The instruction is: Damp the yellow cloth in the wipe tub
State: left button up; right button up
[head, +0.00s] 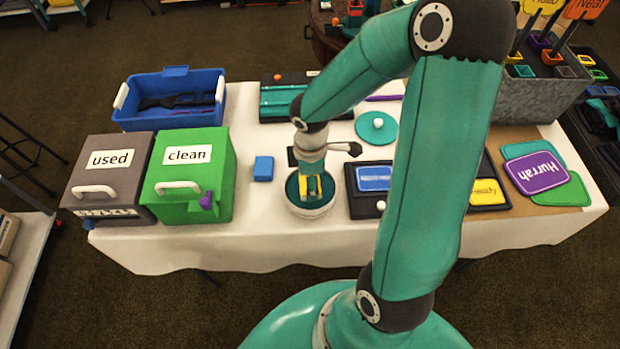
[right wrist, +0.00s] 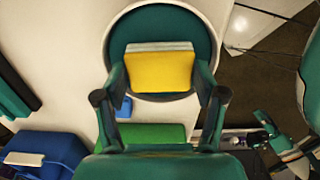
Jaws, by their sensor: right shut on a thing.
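The wipe tub (head: 329,206) is a round white tub with a teal inside, at the front middle of the table. It fills the top of the right wrist view (right wrist: 122,38). My right gripper (head: 312,186) points down over the tub. The yellow cloth (right wrist: 160,72) is between its two fingers (right wrist: 158,80), a flat block with a pale grey edge, and it also shows over the tub in the head view (head: 304,184). I cannot tell how deep it sits. My left gripper (right wrist: 262,130) seems to show, small and dark, at the lower right of the right wrist view.
A green "clean" box (head: 190,190), a grey "used" box (head: 110,185) and a blue bin (head: 140,122) stand left. A blue block (head: 263,168) lies just left of the tub. A black tray (head: 366,205) stands close to its right.

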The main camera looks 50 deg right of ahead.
jog(key=shift+s, duration=0.1)
dwell(0.4)
notch_tip(320, 180, up, 7)
jog(key=p, duration=0.6)
dwell(0.4)
